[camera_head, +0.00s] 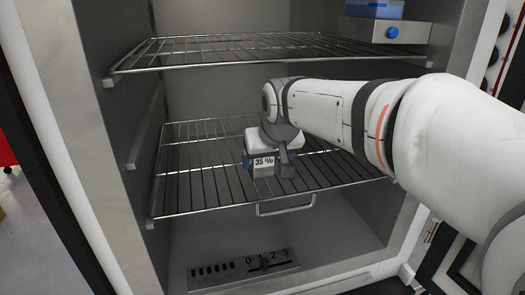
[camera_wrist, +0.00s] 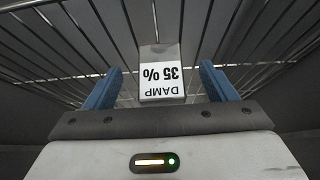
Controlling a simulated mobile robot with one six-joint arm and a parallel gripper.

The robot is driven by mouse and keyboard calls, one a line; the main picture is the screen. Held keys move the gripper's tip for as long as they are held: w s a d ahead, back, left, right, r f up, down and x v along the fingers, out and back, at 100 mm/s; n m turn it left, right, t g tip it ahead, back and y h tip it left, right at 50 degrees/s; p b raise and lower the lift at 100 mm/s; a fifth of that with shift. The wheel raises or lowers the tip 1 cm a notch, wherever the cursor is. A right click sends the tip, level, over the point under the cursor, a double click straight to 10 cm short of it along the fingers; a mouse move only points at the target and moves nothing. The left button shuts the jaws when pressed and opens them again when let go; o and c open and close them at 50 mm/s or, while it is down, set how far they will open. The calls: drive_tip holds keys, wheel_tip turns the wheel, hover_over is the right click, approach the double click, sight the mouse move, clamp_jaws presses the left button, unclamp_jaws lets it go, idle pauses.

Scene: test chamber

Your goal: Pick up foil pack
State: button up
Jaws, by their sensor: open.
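The foil pack (camera_head: 264,168) is a small grey block with a white label on the middle wire shelf. In the wrist view the pack (camera_wrist: 161,75) shows upside-down text, "DAMP 35 %". My gripper (camera_head: 267,163) is over the shelf at the pack. In the wrist view my gripper (camera_wrist: 160,86) is open, with one blue finger on each side of the pack. Gaps show between the fingers and the pack. My wrist hides the pack's back and top in the head view.
The middle wire shelf (camera_head: 190,187) has a front handle (camera_head: 285,208) and is otherwise bare. An upper wire shelf (camera_head: 200,52) lies above my arm. A grey box with a blue knob (camera_head: 392,32) stands at upper right. A numbered panel (camera_head: 243,267) is below. The chamber walls flank the shelves.

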drive_tip(key=w, duration=0.2)
drive_tip(key=w+a+p, duration=0.1)
drive_tip(key=w, duration=0.2)
drive_tip(key=shift+w+a+f+p, duration=0.1)
drive_tip(key=shift+w+a+p, duration=0.15)
drive_tip(key=shift+w+p, duration=0.05)
drive_tip(key=shift+w+f, duration=0.15)
drive_tip(key=shift+f, duration=0.3)
drive_tip(key=c, duration=1.2)
drive_tip(key=shift+c, duration=0.2)
drive_tip(key=shift+r, duration=0.2)
